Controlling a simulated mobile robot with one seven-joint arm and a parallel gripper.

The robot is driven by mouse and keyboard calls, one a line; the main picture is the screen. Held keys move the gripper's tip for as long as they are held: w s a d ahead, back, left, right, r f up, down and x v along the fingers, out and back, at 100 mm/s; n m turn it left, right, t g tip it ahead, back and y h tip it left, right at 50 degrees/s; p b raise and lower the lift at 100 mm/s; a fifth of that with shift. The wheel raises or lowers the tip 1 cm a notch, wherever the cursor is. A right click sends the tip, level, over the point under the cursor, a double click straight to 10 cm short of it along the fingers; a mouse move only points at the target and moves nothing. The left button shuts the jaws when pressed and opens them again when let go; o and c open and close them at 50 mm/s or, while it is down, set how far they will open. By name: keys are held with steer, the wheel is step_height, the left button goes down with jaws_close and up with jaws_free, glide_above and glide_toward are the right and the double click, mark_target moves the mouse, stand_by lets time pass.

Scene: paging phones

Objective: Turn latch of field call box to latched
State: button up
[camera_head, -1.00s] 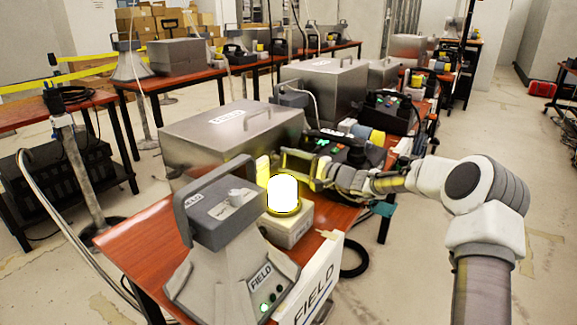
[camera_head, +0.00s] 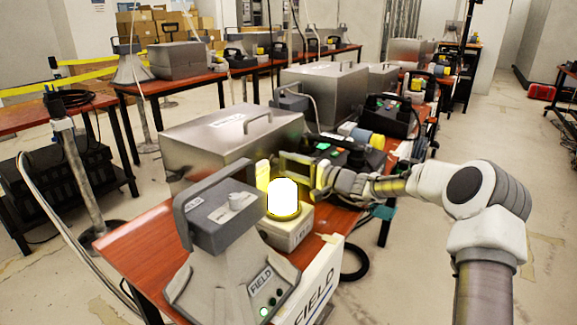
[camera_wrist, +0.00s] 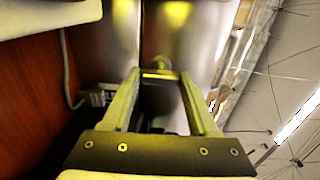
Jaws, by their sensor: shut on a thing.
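The field call box is a grey metal case (camera_head: 232,140) with a top handle and a label on its lid, on the red-brown table. My gripper (camera_head: 296,166) is at its right-hand end, behind the glowing lamp in the head view. In the wrist view my gripper (camera_wrist: 160,77) has its yellow-lit fingers around a small latch knob (camera_wrist: 161,72) in front of the shiny metal face. The fingers are shut on the latch, with a visible gap between them further back. The latch is hidden in the head view, and its exact turn is hard to tell.
A bright lamp (camera_head: 284,197) on a pale base stands close to my gripper. A grey horn unit (camera_head: 225,255) marked FIELD stands at the table's near end. A black device (camera_head: 348,155) with lit keys sits beside my wrist.

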steer(key=o, duration=1.4)
steer(key=shift+d, duration=0.1)
steer(key=shift+p+v, duration=2.15)
steer(key=shift+v, duration=6.55)
